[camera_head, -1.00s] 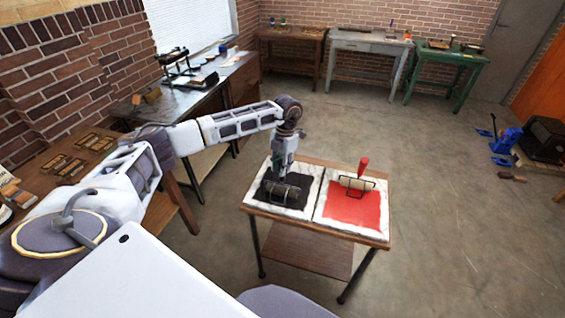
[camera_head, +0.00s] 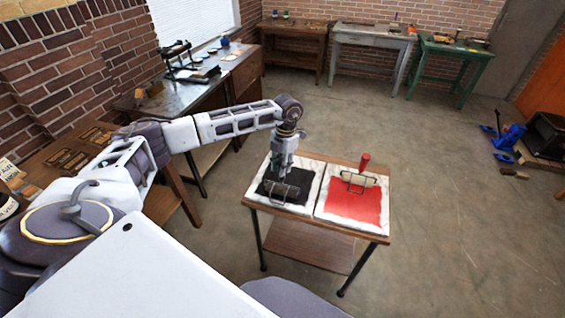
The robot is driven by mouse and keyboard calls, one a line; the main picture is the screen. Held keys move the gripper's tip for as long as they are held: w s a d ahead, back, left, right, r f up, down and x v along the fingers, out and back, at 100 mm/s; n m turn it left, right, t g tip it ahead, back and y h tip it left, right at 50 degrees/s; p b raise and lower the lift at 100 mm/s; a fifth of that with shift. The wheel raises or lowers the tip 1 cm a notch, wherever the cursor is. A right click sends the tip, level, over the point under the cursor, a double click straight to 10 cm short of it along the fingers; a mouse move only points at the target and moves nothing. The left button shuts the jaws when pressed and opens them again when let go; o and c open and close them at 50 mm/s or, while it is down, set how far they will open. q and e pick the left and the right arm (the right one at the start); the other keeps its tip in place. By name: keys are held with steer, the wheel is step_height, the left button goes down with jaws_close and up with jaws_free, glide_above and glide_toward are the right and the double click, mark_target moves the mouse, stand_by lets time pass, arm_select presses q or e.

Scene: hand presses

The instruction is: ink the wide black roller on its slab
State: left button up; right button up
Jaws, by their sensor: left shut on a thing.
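The wide black roller (camera_head: 284,189) is on the black ink patch of the left marble slab (camera_head: 302,209), on a small wooden table. My left gripper (camera_head: 284,172) is above it, pointing down, and is shut on its handle, which the fingers mostly hide. I cannot tell whether the roller presses on the ink or hovers just over it. The black ink (camera_head: 299,179) shows around the roller. My right gripper is not in view.
A second slab (camera_head: 322,212) with red ink (camera_head: 352,205) lies to the right; a red-handled roller (camera_head: 361,174) rests on it. A long bench (camera_head: 190,97) with a press stands at the left. The floor right of the table is clear.

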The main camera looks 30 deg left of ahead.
arm_select(q)
steer(key=shift+s+d, duration=0.1)
steer(key=shift+s, duration=0.6)
steer(key=shift+r, duration=0.15)
